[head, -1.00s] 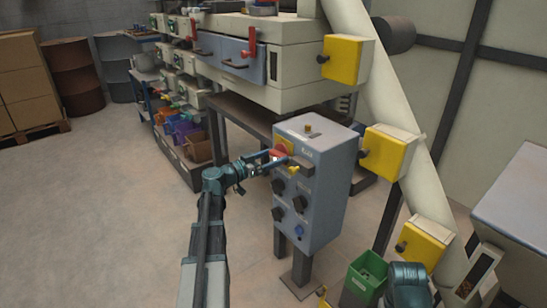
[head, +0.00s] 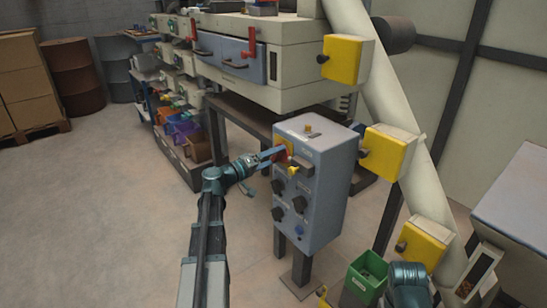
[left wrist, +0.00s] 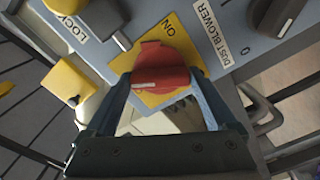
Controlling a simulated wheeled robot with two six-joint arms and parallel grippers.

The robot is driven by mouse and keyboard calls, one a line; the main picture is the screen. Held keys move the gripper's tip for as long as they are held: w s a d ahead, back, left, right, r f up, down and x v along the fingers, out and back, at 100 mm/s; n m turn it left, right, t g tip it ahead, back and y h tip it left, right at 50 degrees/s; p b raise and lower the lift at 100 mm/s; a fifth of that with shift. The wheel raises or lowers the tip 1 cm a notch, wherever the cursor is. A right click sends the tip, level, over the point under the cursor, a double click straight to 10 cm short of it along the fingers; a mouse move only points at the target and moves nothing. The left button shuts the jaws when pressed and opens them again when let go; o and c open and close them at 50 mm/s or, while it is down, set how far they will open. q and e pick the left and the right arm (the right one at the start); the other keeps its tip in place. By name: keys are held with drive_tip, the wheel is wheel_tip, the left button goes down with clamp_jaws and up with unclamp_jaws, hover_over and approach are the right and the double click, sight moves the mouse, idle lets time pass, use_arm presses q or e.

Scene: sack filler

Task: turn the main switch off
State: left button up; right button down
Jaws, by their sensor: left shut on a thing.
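The main switch is a red rotary knob (left wrist: 160,78) on a yellow plate (left wrist: 173,45) marked ON. In the head view the red knob (head: 281,148) is partly hidden, high on the front of the grey control box (head: 324,165). My left gripper (head: 279,152) reaches it from the left. In the left wrist view its two fingers (left wrist: 160,85) stand on either side of the knob, shut on it. A white mark shows on the knob's lower left, away from the ON label. My right gripper is not seen; part of my right arm shows at bottom right.
Below the switch are a small yellow part (head: 293,170), several black knobs and a blue button (head: 299,230). In the wrist view, LOCK and DUST BLOWER labels flank the switch. A green bin (head: 367,276) stands right of the box. The floor at left is clear.

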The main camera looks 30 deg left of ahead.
use_arm(q)
drive_tip(key=n, duration=0.5)
drive_tip(key=shift+n, duration=0.4)
idle(0.4)
drive_tip(key=o, duration=1.1)
drive_tip(key=shift+c, duration=0.2)
drive_tip(key=shift+s+a, duration=0.1)
drive_tip(key=shift+s, duration=0.05)
drive_tip(key=v, duration=1.3)
drive_tip(key=shift+s, duration=0.25)
drive_tip(key=shift+f, duration=0.1)
